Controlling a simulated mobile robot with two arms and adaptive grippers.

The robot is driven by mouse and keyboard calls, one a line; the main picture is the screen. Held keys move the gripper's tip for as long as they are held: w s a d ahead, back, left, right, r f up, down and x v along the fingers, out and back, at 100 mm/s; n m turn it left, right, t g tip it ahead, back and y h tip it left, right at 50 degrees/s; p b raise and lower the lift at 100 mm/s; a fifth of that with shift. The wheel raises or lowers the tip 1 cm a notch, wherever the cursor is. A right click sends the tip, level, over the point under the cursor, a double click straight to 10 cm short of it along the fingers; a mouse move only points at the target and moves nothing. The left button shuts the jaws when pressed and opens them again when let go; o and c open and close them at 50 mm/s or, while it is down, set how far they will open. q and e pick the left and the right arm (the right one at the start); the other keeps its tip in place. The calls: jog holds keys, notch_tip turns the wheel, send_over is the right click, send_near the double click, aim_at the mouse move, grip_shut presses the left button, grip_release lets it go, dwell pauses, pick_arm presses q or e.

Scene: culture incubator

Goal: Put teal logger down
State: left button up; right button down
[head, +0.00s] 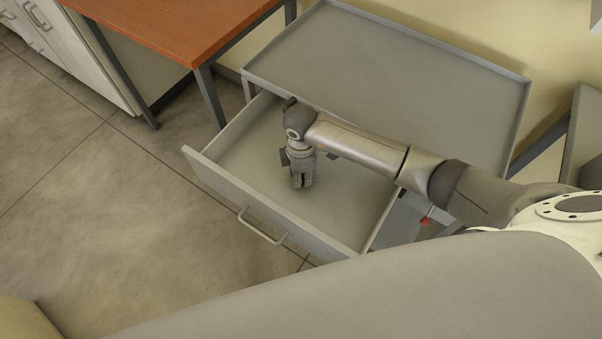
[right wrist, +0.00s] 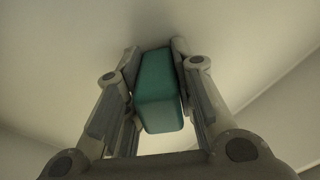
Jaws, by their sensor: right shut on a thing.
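The teal logger (right wrist: 160,92) is a small teal block with rounded edges. In the right wrist view it sits between the two fingers of my right gripper (right wrist: 158,75), which is shut on it. In the head view my right gripper (head: 302,182) points down inside the open grey drawer (head: 255,150), over the drawer floor. The logger cannot be made out in the head view, and whether it touches the drawer floor is unclear. My left gripper is not in view.
The grey cabinet top (head: 390,75) with a raised rim is empty behind the drawer. The drawer's front has a handle (head: 262,226). Its visible floor is bare around my gripper. An orange-brown table (head: 180,25) stands at the upper left. Open floor lies to the left.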

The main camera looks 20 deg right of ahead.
jog(key=shift+f, duration=0.1)
jog(key=c, duration=1.2)
grip_release()
notch_tip(320, 180, up, 12)
jog(key=shift+r, duration=0.15)
